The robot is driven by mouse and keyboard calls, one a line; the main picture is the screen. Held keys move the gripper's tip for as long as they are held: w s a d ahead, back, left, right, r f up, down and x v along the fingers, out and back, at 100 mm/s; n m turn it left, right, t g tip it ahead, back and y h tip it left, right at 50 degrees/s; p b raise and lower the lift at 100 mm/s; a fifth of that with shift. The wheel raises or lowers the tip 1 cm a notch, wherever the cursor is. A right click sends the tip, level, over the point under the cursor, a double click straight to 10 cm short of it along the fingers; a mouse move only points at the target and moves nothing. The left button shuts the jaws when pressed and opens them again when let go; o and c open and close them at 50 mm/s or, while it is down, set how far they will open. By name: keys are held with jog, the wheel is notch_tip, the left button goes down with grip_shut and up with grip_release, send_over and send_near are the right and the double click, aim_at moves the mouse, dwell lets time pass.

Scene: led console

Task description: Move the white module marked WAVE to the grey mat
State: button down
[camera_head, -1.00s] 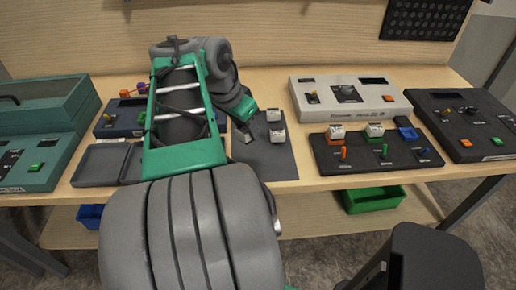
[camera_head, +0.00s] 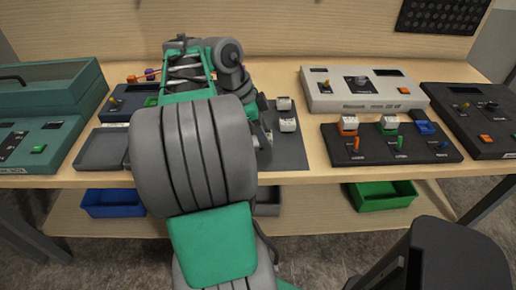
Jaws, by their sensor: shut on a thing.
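The grey mat (camera_head: 291,156) lies on the bench right of my arm. Two white modules, one farther back (camera_head: 284,103) and one nearer (camera_head: 288,124), stand on it; their markings are too small to read. My gripper (camera_head: 265,136) shows only in part at the mat's left side, low beside my arm. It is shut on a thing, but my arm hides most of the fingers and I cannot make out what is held. Two more white modules sit on the black panel, one on an orange base (camera_head: 348,125) and one on a green base (camera_head: 390,123).
The black panel (camera_head: 400,153) also has a blue socket (camera_head: 425,128) with no white module on it. A white console (camera_head: 362,92) stands behind it, a dark console (camera_head: 478,130) at right. A grey tray (camera_head: 102,148) and green console (camera_head: 45,130) are at left.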

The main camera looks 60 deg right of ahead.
aim_at(258, 147)
jog(key=f, duration=0.1)
jog(key=w+f+b, duration=0.1)
jog(key=f, duration=0.1)
jog(key=w+f, duration=0.1)
jog(key=shift+d+f, duration=0.1)
jog(key=shift+f, duration=0.2)
jog(key=shift+s+f, duration=0.1)
jog(key=shift+f, duration=0.15)
jog(key=shift+f+b, duration=0.2)
jog(key=shift+b, duration=0.25)
jog(key=c, duration=0.9)
grip_release()
